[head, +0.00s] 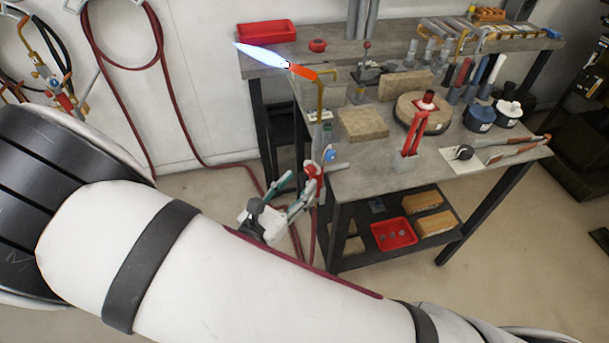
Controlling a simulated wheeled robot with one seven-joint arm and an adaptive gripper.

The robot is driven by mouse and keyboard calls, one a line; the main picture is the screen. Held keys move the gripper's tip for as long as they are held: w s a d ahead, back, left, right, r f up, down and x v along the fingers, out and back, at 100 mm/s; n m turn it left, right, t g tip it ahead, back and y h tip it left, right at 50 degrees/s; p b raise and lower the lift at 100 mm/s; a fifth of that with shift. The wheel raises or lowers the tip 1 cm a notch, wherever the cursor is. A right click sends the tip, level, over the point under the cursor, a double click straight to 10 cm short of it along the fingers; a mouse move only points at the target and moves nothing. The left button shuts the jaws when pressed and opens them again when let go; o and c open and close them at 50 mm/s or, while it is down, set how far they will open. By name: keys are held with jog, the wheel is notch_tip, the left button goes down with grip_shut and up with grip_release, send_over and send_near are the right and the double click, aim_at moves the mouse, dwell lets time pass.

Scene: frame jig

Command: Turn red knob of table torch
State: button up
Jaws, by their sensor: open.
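The table torch (320,97) stands at the left edge of the workbench, with a bent brass tube and an orange nozzle. A blue-white flame (262,54) points left from its tip. Its red knob (313,170) shows low on the valve body beside the bench edge, near a small blue knob (330,156). My gripper (302,184) appears just below and left of the red knob, its fingers apart and pointing toward it. Contact with the knob cannot be told at this size.
Red hoses (180,110) hang on the wall and run along the floor near the torch.

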aim_at(308, 172)
jog(key=shift+x, duration=1.75)
grip_shut()
jog(key=shift+m, duration=0.4)
jog(key=m+b, duration=0.1)
jog(key=m, duration=0.4)
jog(key=m+b, duration=0.3)
jog(key=m, duration=0.3)
jog(key=shift+r+y+b, duration=0.1)
jog(key=shift+y+b, duration=0.2)
jog(key=shift+m, duration=0.3)
